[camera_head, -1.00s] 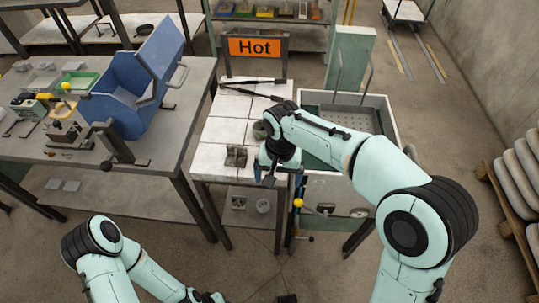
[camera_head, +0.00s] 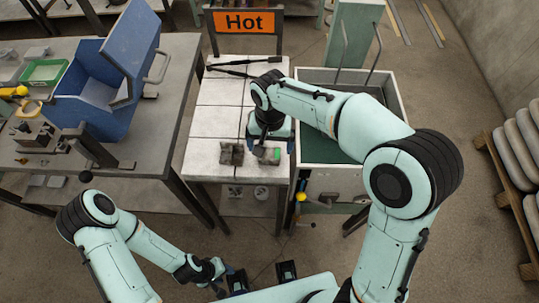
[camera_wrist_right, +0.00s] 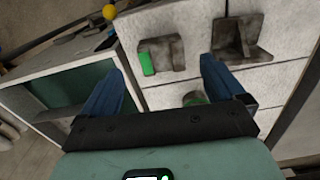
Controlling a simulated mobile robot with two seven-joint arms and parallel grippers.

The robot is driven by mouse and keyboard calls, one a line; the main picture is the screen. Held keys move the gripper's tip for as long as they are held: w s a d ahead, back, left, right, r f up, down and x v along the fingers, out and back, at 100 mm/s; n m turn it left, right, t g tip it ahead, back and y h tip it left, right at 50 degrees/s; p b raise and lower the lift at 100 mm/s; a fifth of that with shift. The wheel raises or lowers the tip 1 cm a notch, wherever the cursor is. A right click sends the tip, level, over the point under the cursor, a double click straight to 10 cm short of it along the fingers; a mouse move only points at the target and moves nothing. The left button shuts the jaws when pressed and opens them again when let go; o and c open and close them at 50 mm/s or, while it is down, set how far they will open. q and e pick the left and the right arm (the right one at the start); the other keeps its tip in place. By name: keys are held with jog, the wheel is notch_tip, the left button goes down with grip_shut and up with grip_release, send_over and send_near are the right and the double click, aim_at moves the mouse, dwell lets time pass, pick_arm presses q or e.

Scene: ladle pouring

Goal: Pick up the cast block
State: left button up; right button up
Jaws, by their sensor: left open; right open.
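On the white tiled table top (camera_head: 215,122) stand two small grey metal pieces. The left one (camera_head: 231,153) is angled, like a mould half; in the right wrist view it is at upper right (camera_wrist_right: 240,38). The other grey piece (camera_wrist_right: 172,51) has a bright green block-like part (camera_wrist_right: 147,64) at its side, which appears to be the cast block; the green also shows in the head view (camera_head: 275,154). My right gripper (camera_head: 270,140) is open above the table, blue fingers apart (camera_wrist_right: 172,75), nothing between them held. My left gripper (camera_head: 228,279) is low at front, open.
An orange "Hot" sign (camera_head: 245,22) stands behind the table, with dark tongs (camera_head: 245,66) before it. A tank (camera_head: 335,152) adjoins on the right. A grey workbench (camera_head: 160,100) with a blue bin (camera_head: 95,100) is on the left. A round dark-green thing (camera_wrist_right: 195,98) lies near my right fingers.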

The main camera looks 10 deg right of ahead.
aim_at(269, 156)
notch_tip(269, 156, down, 6)
jog(key=shift+a+r, duration=0.1)
jog(key=shift+a, duration=0.05)
dwell(0.3)
jog(key=c, duration=1.2)
jog(key=shift+r, duration=0.15)
jog(key=shift+c, duration=0.2)
